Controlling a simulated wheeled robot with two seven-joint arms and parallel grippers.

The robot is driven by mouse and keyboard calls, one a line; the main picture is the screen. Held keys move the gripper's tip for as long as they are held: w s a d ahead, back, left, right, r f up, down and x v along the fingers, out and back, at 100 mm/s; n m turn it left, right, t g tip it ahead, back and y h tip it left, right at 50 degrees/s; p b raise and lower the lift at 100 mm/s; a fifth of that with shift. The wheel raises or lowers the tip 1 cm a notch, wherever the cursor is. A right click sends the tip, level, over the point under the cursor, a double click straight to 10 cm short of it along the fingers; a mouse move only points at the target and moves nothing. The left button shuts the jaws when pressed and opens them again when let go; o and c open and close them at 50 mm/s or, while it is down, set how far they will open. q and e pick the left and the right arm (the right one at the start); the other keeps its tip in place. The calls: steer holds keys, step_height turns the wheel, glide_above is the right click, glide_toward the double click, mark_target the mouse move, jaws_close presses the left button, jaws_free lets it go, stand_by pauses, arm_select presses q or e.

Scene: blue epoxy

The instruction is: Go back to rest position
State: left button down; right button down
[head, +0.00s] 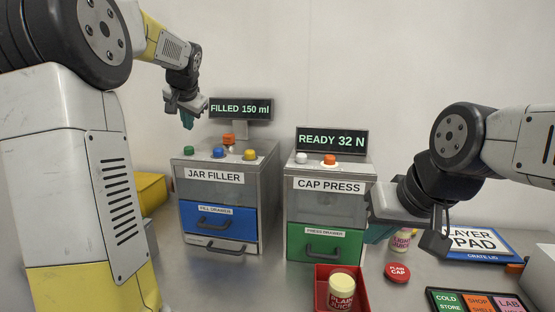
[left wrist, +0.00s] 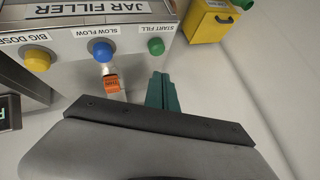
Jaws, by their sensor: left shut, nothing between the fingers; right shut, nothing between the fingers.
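My left gripper (head: 187,119) is raised in the air above the left back of the jar filler (head: 222,222), shut and empty. In the left wrist view its teal fingers (left wrist: 162,91) are together, beside the filler's top with its buttons. My right gripper (head: 379,234) is shut and empty, low at the right side of the cap press (head: 328,205), partly overlapping its edge in the head view. I cannot tell whether it touches the press.
A red tray (head: 321,282) holds a jar (head: 341,291) with a pale lid. A red cap (head: 397,272), another jar (head: 401,243), a layer pad (head: 476,240) and a label board (head: 478,301) lie at right. A yellow bin (head: 151,190) stands at left. Both drawers look closed.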

arm_select(q)
steer(key=s+d+f+h, duration=0.2)
steer(key=s+d+f, duration=0.2)
steer(key=s, duration=0.7)
steer(key=s+d+f+n+g+h, duration=0.1)
steer(key=s+d+f, duration=0.3)
steer(key=s+d, duration=0.3)
steer(key=s+d+f+n+h, duration=0.1)
steer(key=s+d+f, duration=0.3)
steer(key=s, duration=1.2)
steer(key=d+h, duration=0.1)
steer(key=d, duration=0.1)
steer(key=shift+s+d+g+h, duration=0.15)
steer(key=shift+d+g+h, duration=0.15)
steer(key=shift+d+g, duration=0.1)
